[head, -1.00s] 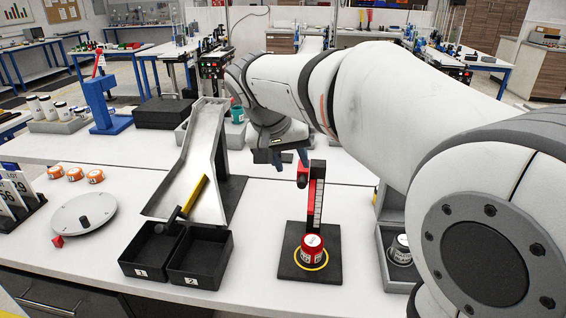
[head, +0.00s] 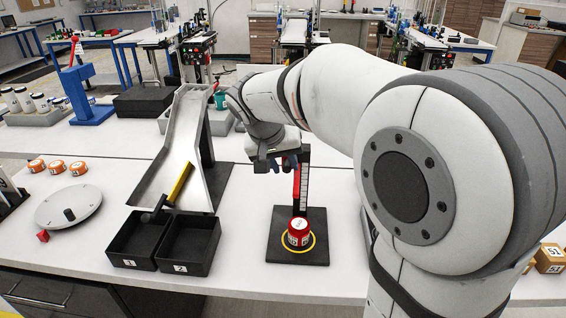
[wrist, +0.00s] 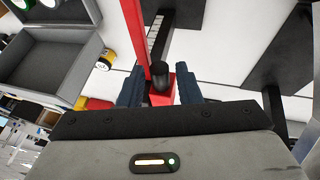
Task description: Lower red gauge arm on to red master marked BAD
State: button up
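A red master (head: 299,233) stands upright inside a yellow ring on the black gauge base (head: 284,249); its label is too small to read. Behind it rises the gauge post with a white scale (head: 304,186). The red gauge arm (head: 291,160) is raised high on the post, well above the master and partly hidden by my gripper. In the wrist view my gripper (wrist: 161,88) is open, its blue fingers on either side of the red arm's end and its black knob (wrist: 162,72). I cannot tell whether either finger touches it.
Two black bins (head: 188,247) marked 1 and 2 stand left of the gauge. A round white plate (head: 83,205) lies farther left. Bare table lies in front of the gauge.

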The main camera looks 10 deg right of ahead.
grip_shut()
notch_tip(320, 180, down, 12)
jog(key=b, duration=1)
jog(key=shift+f, duration=0.2)
jog(key=shift+s, duration=0.1)
jog(key=shift+o, duration=0.3)
grip_release()
jog(key=shift+f, duration=0.15)
jog(key=shift+o, duration=1)
